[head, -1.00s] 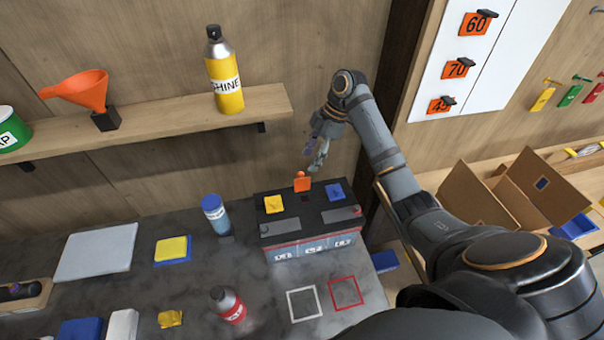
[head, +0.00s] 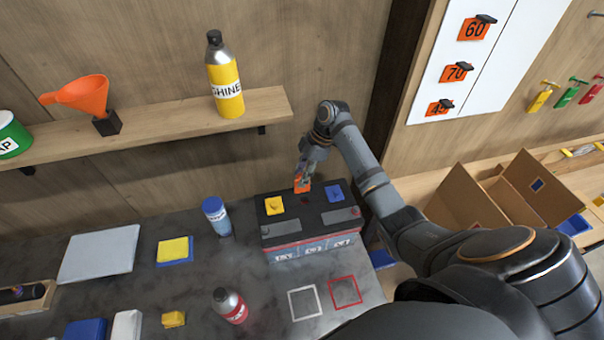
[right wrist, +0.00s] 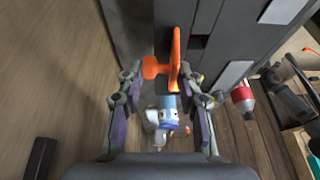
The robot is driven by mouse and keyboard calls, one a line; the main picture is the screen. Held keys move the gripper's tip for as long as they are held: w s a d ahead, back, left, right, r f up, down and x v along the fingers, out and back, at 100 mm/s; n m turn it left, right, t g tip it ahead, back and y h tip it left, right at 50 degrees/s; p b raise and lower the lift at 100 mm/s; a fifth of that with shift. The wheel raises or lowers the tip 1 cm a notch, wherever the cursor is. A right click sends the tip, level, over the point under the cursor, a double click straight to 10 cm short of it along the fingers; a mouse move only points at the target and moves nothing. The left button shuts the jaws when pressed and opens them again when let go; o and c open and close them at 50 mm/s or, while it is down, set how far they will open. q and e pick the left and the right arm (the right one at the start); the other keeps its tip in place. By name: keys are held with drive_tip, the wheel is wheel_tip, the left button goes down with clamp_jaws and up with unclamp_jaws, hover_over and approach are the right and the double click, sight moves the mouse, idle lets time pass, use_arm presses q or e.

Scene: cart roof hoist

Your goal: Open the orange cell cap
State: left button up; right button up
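The black-topped battery (head: 310,232) stands on the dark worktop. It carries a yellow cap (head: 275,206), the orange cell cap (head: 303,187) and a blue cap (head: 335,194). The orange cap stands tilted up on edge behind a dark opening (head: 305,200). It also shows edge-on in the right wrist view (right wrist: 174,62), with the dark opening beside it. My right gripper (head: 303,178) is at the orange cap from behind. Its fingers (right wrist: 163,76) are apart, one on each side of the cap, and do not look closed on it. My left gripper is not in view.
A shelf (head: 180,123) with a yellow SHINE bottle (head: 225,80) and an orange funnel (head: 85,95) is on the wall at left. A blue bottle (head: 216,216) stands left of the battery, a red-labelled bottle (head: 230,306) in front. Open cardboard boxes (head: 510,195) are at right.

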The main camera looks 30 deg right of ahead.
drive_tip(key=shift+c, duration=0.7)
drive_tip(key=shift+w+f+g, duration=0.1)
drive_tip(key=shift+w+g, duration=0.3)
drive_tip(key=shift+g, duration=0.1)
drive_tip(key=shift+w+d+f+m+g+y+b, duration=0.15)
drive_tip(key=shift+w+f+m+g+y+b, duration=0.2)
drive_tip(key=shift+g+b, duration=0.3)
drive_tip(key=shift+f+b, duration=0.1)
drive_tip(key=shift+b, duration=0.2)
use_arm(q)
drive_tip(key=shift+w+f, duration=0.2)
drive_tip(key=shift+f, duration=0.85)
use_arm(e)
drive_tip(key=shift+g, duration=0.35)
drive_tip(key=o, duration=0.9)
drive_tip(key=shift+c, duration=0.2)
drive_tip(key=shift+o, duration=0.7)
drive_tip(key=shift+w, duration=0.15)
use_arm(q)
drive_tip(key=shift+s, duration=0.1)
